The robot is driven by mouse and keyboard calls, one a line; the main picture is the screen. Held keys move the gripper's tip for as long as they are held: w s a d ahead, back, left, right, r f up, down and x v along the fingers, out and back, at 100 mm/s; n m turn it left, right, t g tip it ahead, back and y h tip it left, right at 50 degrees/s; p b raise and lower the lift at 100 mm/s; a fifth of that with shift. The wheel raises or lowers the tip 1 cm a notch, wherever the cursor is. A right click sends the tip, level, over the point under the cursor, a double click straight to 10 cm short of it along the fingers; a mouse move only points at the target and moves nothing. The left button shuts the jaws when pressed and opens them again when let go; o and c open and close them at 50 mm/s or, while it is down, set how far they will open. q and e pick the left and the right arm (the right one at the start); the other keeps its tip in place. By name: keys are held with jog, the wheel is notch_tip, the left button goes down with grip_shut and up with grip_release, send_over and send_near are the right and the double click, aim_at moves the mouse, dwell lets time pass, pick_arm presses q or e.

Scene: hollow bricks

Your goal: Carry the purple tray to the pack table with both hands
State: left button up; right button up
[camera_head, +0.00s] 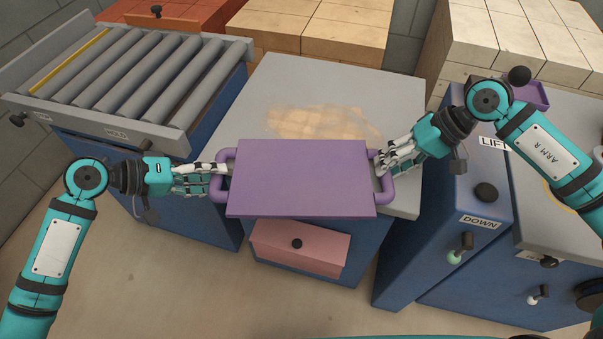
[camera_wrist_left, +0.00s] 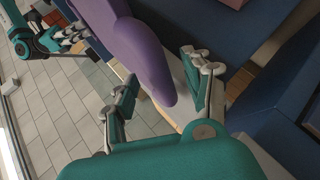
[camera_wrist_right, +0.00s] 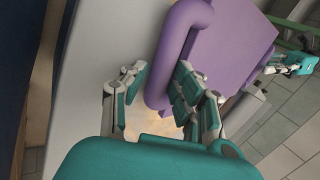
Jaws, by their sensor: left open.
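The purple tray (camera_head: 302,178) sits at the front of a grey-topped blue stand (camera_head: 258,120), or just above it; I cannot tell which. Its front side reaches over the stand's front edge. It has a purple handle at each end. My left gripper (camera_head: 222,180) is open at the left handle (camera_wrist_left: 150,60), which lies between its spread fingers in the left wrist view (camera_wrist_left: 160,82). My right gripper (camera_head: 380,165) has its fingers on either side of the right handle (camera_wrist_right: 163,62) in the right wrist view (camera_wrist_right: 161,78). Whether they grip it is unclear.
A grey roller conveyor (camera_head: 140,80) stands at the left. A pink drawer (camera_head: 300,247) is below the tray. A blue cabinet (camera_head: 450,240) marked LIFT and DOWN stands close at the right. Brick stacks (camera_head: 320,30) line the back. Open floor lies in front.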

pick_arm(q)
jog(key=shift+w+d+f, duration=0.15)
jog(key=shift+d+f, duration=0.1)
jog(key=shift+d, duration=0.15)
pick_arm(e)
jog(key=shift+a+f, duration=0.3)
jog(key=shift+f, duration=0.1)
pick_arm(q)
jog(key=c, duration=0.6)
pick_arm(e)
grip_shut()
pick_arm(q)
grip_shut()
